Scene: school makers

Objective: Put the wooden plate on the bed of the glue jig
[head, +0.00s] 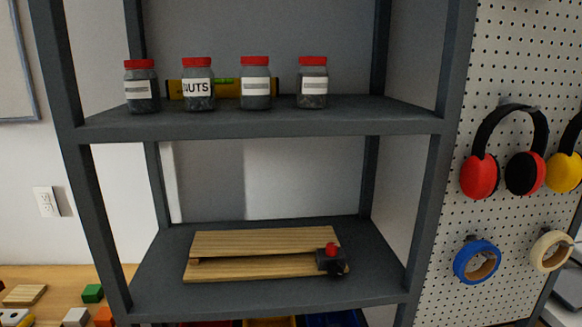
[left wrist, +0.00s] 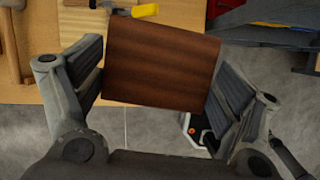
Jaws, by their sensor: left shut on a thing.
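In the left wrist view my left gripper (left wrist: 158,80) is shut on the wooden plate (left wrist: 160,65), a dark reddish-brown, nearly rectangular piece. It is held between the two finger pads and tilted slightly in the picture. What looks like the glue jig (head: 262,243) lies on the lower shelf in the head view. It has long pale wooden boards, with a dark clamp block and red knob (head: 331,249) at its right end. Neither gripper nor the plate shows in the head view.
The jig stands on the grey lower shelf (head: 160,285), framed by side posts. The upper shelf (head: 260,122) above it holds several red-lidded jars (head: 255,84). A pegboard (head: 440,250) with ear defenders and tape rolls is at the right. A wooden table (left wrist: 60,92) is below the plate.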

